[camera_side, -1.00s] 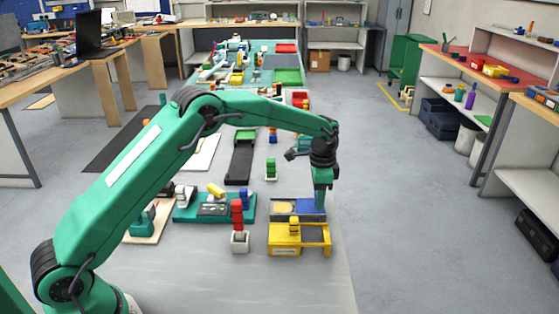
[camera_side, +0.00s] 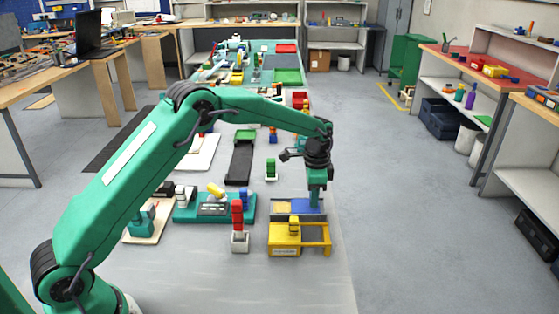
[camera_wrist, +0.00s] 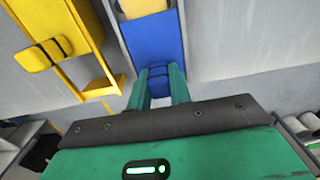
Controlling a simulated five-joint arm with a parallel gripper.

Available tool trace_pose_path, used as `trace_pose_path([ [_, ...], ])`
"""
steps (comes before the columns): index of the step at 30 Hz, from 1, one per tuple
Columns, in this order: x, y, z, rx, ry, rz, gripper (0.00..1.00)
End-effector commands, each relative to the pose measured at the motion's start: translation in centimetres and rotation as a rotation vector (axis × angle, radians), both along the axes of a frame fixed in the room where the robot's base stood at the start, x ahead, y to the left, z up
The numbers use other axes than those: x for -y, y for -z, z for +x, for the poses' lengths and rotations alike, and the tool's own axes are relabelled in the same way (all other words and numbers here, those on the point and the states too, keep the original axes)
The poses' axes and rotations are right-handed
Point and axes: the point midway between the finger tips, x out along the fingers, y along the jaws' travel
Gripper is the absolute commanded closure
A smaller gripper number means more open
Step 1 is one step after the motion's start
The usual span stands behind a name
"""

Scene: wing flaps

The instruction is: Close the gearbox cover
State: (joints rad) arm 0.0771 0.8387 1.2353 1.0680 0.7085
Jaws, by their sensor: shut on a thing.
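A flat blue panel (camera_side: 304,206), which looks like the gearbox cover, lies on a low grey housing (camera_side: 285,218) behind the yellow unit. A cream part (camera_side: 282,207) shows in the housing to the left of the panel. In the wrist view the panel (camera_wrist: 157,40) runs away from my gripper, with the cream part (camera_wrist: 141,8) at its far end. My gripper (camera_wrist: 159,88) is shut on a small blue tab (camera_wrist: 158,79) at the near end of the panel. In the side view my gripper (camera_side: 315,205) points down onto the panel's right part; its fingertips are hard to make out.
A yellow box (camera_side: 285,242) with a small yellow block (camera_side: 294,226) and an open side frame stands directly in front. A stack of red blocks (camera_side: 238,212) in a white holder is to the left. A teal board (camera_side: 214,210) lies behind it.

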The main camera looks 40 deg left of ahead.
Motion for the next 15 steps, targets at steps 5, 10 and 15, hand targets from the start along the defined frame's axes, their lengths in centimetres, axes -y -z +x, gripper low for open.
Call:
trace_pose_path([
  [5, -1.6, -0.2, -1.5, 0.0, -0.002, 0.0, 1.0],
  [10, -3.1, -0.2, -2.9, 0.001, -0.002, 0.0, 1.0],
  [15, -4.3, -0.2, -4.1, 0.001, -0.002, 0.0, 1.0],
])
